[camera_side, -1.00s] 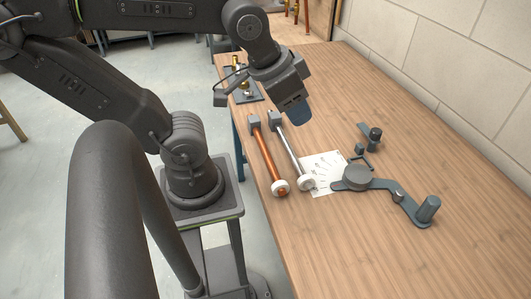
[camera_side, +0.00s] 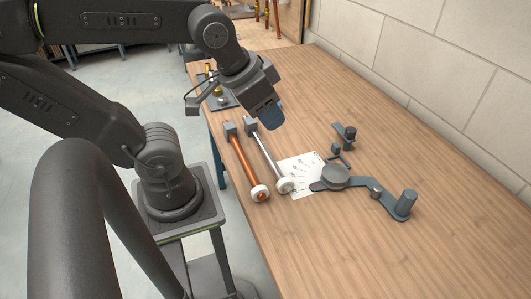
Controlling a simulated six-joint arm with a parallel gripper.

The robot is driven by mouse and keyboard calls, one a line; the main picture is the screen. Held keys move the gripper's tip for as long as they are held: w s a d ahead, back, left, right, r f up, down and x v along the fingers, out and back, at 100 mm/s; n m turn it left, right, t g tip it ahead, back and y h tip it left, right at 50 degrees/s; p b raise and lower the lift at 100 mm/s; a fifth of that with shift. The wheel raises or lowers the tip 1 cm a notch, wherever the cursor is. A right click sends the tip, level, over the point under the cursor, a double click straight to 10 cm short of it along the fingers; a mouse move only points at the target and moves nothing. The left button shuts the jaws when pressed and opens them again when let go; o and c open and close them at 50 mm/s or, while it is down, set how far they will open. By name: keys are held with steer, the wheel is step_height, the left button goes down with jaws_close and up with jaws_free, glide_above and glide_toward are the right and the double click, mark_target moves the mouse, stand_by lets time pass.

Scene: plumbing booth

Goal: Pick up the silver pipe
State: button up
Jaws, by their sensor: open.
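The silver pipe (camera_side: 268,154) lies on the wooden table, to the right of a copper pipe (camera_side: 245,165) and roughly parallel to it. Its far end is at a grey block and its near end carries a white round collar (camera_side: 284,186). My gripper (camera_side: 270,122) hangs above the far part of the silver pipe, pointing down, apart from it as far as I can tell. It is open, with nothing seen between its jaws. One blue-grey finger shows; the other is hidden.
A grey pipe bender (camera_side: 366,184) stands right of the pipes, beside a printed white sheet (camera_side: 303,171). A dark plate with brass fittings (camera_side: 216,97) sits at the table's far left. A block wall (camera_side: 430,75) borders the right. The near table is clear.

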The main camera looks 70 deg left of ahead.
stand_by(0.4)
steer(key=o, duration=0.4)
steer(key=shift+o, duration=0.2)
steer(key=m+g+y, duration=0.4)
steer(key=m+g, duration=0.2)
steer(key=m, duration=1.2)
glide_toward(251, 120)
steer(key=x, duration=0.7)
steer(key=shift+s+d+f, duration=0.1)
steer(key=shift+s+d, duration=0.1)
steer(key=shift+a+x, duration=0.15)
steer(key=shift+x, duration=1.15)
steer(key=shift+a+x, duration=0.2)
steer(key=shift+x, duration=1.1)
